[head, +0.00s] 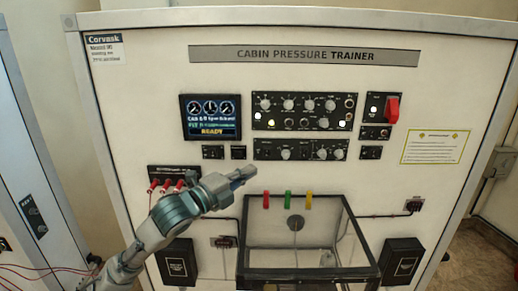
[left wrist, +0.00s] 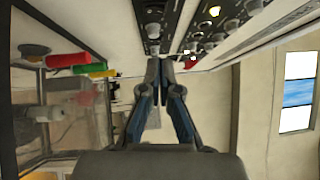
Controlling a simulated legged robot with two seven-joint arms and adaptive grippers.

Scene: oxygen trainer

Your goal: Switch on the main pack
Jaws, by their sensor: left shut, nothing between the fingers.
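The white trainer panel (head: 140,90) is titled "CABIN PRESSURE TRAINER". It bears a display (head: 210,118) reading "READY", an upper black control strip (head: 305,111) with knobs and lit lamps, and a lower strip (head: 300,149). A red guarded switch (head: 391,109) is at the upper right. No label that I can read names the main pack. My left gripper (head: 246,173) is shut and empty, in front of the panel below the display and the lower strip. In the left wrist view, its fingertips (left wrist: 160,62) meet near the black strips. My right gripper is not seen.
A clear-walled box (head: 345,235) juts out below, with red, green and yellow pieces (head: 287,200) at its top edge. Red plugs (head: 166,185) with leads are left of my gripper. Black boxes (head: 402,262) flank the clear box. A yellow-edged notice (head: 435,147) is at right.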

